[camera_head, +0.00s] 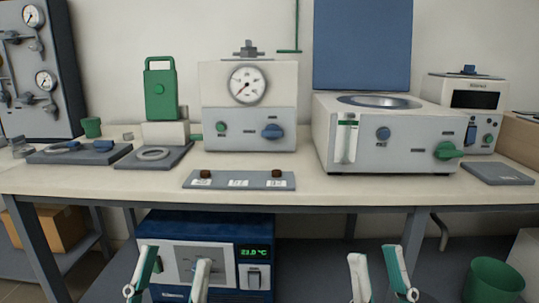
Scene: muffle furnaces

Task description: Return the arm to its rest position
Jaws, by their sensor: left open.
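My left gripper (175,256) is at the bottom left of the head view, its two fingers spread apart with nothing between them. It appears in front of the blue muffle furnace (262,226) under the table, covering part of its front. My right gripper (374,252) is at the bottom, right of centre. Its fingers are also apart and empty. Both grippers show lower in the picture than the table's front edge, clear of the tabletop items. The arm links behind the fingers are mostly out of view.
The table (340,190) carries a gauge unit (222,90), a green-handled device (161,95), a white unit with a raised blue lid (362,40) and a grey strip with two dark knobs (239,180). A green bin (493,280) stands at lower right, a cardboard box (50,226) at lower left.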

